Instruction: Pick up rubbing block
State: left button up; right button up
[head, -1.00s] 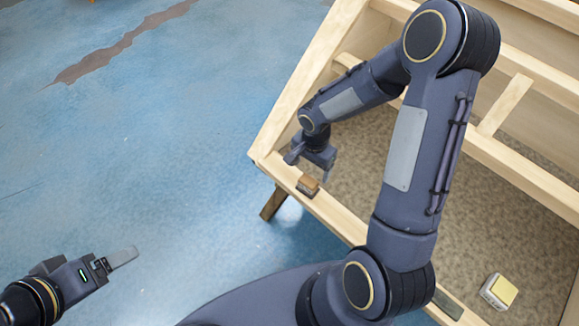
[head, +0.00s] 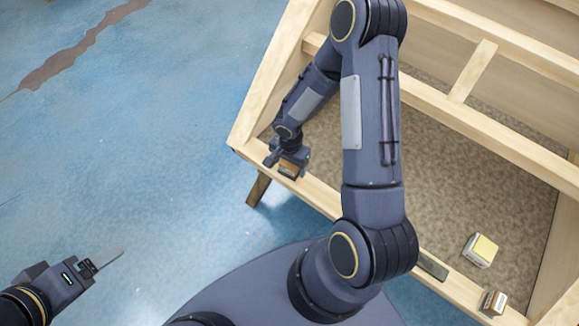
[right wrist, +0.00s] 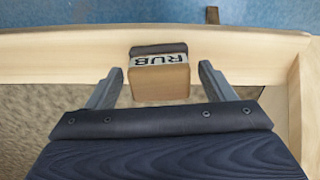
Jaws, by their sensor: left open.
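The rubbing block (head: 289,169) is a small brown block on the front rail of the wooden frame, near its left corner. In the right wrist view the block (right wrist: 159,80) shows a pale label reading RUB and a dark far edge. My right gripper (head: 284,160) is over the block in the head view. In the right wrist view its fingers (right wrist: 158,85) stand apart on either side of the block, with visible gaps. My left gripper (head: 103,262) is open and empty over the blue floor at the lower left, far from the block.
The wooden frame (head: 465,302) has a speckled brown panel (head: 480,185) inside. A yellow and white block (head: 480,250) lies on the panel at right. Another small brown block (head: 493,302) and a dark flat piece (head: 432,265) are on the front rail. Blue floor lies left.

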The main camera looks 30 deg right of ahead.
jog(key=c, duration=1)
jog(key=shift+r, duration=0.15)
jog(key=shift+r, duration=0.3)
notch_tip(320, 180, up, 2)
jog(key=shift+w+r, duration=0.1)
jog(key=shift+r, duration=0.15)
jog(key=s+r+b, duration=0.1)
jog(key=s+r, duration=0.3)
jog(key=s, duration=0.3)
jog(key=s+a+r+b, duration=0.1)
jog(key=s+r, duration=0.4)
jog(key=s, duration=0.2)
jog(key=shift+a+r, duration=0.15)
jog(key=shift+r, duration=0.15)
jog(key=shift+s, duration=0.1)
